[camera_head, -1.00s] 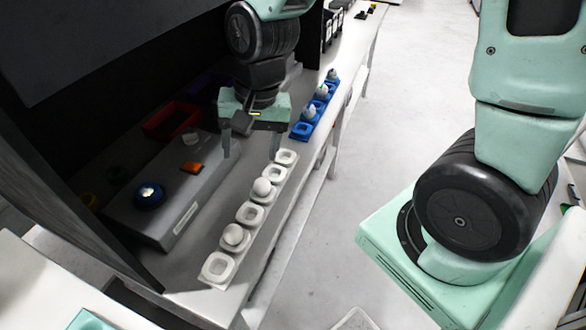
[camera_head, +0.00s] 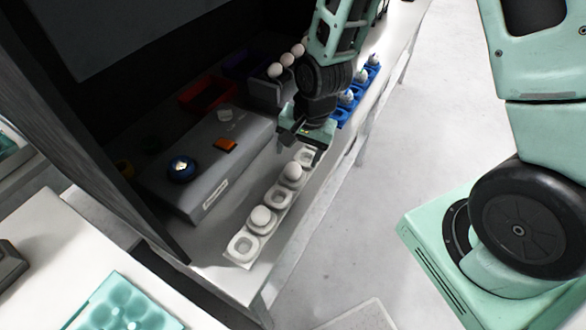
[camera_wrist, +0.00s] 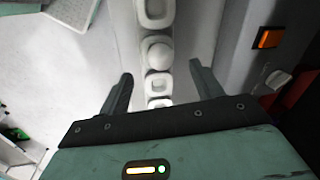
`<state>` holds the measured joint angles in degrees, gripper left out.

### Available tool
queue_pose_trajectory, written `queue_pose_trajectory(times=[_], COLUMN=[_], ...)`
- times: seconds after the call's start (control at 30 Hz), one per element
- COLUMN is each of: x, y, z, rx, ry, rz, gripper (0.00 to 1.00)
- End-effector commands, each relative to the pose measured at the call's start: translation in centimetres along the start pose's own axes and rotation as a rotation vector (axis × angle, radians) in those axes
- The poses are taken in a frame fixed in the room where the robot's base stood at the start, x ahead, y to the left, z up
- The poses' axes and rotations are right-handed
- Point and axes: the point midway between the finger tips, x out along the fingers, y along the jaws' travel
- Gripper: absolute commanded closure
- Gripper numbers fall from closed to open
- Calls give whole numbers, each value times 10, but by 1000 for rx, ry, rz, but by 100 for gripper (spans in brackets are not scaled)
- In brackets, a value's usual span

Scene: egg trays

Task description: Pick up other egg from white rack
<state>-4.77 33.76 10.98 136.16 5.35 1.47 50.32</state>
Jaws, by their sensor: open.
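The white rack (camera_head: 240,262) is a row of several cups along the front of the bench. One white egg (camera_head: 261,216) sits in a cup near its close end. Another egg (camera_head: 292,172) sits farther along, close to my gripper. My gripper (camera_head: 300,150) is open and empty above the rack's far end. In the wrist view my gripper (camera_wrist: 161,72) has a finger on either side of the row. An egg (camera_wrist: 158,51) shows there beyond the fingertips. The rack's lower part is hidden by the gripper body.
A grey box with a blue button (camera_head: 181,168) and an orange switch (camera_head: 225,145) stands left of the rack. Blue egg cups (camera_head: 344,112) holding eggs lie beyond it. Loose white eggs (camera_head: 287,60) sit behind. A teal tray (camera_head: 125,305) is at the front left.

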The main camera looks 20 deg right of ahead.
Motion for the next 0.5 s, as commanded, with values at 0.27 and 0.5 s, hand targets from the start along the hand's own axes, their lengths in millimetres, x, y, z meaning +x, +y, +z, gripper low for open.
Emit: queue_pose_trajectory(times=[0.27,0.5], x=[16,37], y=[0,1], z=[0,-3], rx=[1,0], ry=[0,-2], rz=[0,3], gripper=[34,34])
